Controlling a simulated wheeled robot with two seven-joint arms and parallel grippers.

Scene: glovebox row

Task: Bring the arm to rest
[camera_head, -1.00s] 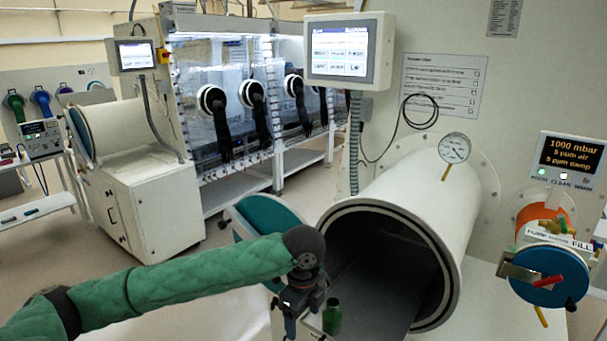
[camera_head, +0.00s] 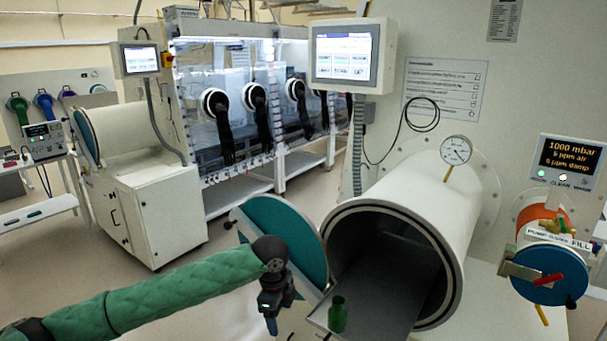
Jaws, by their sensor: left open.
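My left arm in its green sleeve comes in from the lower left. My left gripper (camera_head: 272,318) points down, open and empty, in front of the round teal door (camera_head: 287,238). A small green bottle (camera_head: 337,315) stands upright on the front end of the grey tray (camera_head: 385,290), to the right of the gripper and apart from it. The tray reaches out of the open mouth of the large white antechamber cylinder (camera_head: 412,212). My right gripper is not in view.
A small blue-capped port (camera_head: 549,277) with a red handle sits at the right. A touch screen (camera_head: 345,53) hangs above the antechamber. Gloveboxes with black gloves (camera_head: 221,125) and a white cabinet (camera_head: 150,210) stand behind. Open floor lies at the left.

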